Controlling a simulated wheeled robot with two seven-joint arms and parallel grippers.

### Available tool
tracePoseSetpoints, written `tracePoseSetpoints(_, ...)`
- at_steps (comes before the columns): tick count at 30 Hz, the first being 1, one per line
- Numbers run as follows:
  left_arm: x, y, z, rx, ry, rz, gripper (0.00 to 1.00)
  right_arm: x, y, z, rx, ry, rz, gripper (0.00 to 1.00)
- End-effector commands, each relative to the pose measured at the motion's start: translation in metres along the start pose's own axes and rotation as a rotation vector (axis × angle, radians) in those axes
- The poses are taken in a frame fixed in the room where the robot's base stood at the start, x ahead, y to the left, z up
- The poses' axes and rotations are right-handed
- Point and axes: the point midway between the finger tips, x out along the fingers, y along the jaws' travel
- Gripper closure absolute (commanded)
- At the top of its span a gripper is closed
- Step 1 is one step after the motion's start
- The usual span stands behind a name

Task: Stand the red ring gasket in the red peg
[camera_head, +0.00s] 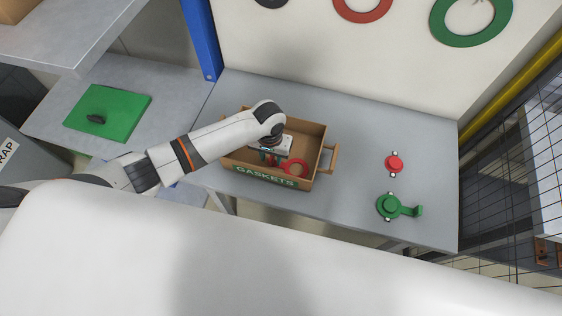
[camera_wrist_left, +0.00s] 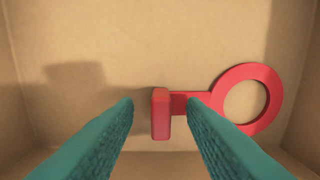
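The red ring gasket (camera_head: 295,167) is inside the cardboard gaskets box. In the left wrist view its ring (camera_wrist_left: 222,88) is at the right, with a short arm leading left to an upright red grip tab (camera_wrist_left: 161,114). My left gripper (camera_head: 269,160) reaches down into the box. In the left wrist view its two teal fingers (camera_wrist_left: 160,105) are apart, one on each side of the tab, with gaps visible. The red peg (camera_head: 394,163) stands on the right of the table with nothing on it. My right gripper is not in view.
The box (camera_head: 324,160) has raised walls around the gripper and a handle on its right. A green peg (camera_head: 390,206) with a green gasket is near the table's front right. The table (camera_head: 355,125) between box and pegs is clear. A wire fence borders the right.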

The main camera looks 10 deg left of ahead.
Motion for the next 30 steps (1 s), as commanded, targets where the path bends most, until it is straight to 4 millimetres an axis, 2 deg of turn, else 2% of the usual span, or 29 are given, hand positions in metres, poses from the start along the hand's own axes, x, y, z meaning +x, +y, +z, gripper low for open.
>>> tracePoseSetpoints(1, 0.0, 0.0, 0.0, 0.0, 0.0, 0.0, 0.63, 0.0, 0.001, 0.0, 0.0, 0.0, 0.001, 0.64)
tracePoseSetpoints(8, 0.0, 0.0, 0.0, 0.0, 0.0, 0.0, 1.0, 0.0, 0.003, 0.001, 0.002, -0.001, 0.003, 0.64)
tracePoseSetpoints(16, -0.001, 0.0, 0.0, 0.0, -0.001, 0.0, 1.0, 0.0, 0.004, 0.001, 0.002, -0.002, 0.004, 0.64)
tracePoseSetpoints(20, -0.009, -0.001, 0.001, 0.001, -0.003, -0.002, 1.0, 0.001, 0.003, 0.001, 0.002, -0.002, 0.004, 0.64)
tracePoseSetpoints(30, -0.073, 0.0, 0.001, 0.002, -0.004, -0.002, 1.0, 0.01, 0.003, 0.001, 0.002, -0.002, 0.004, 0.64)
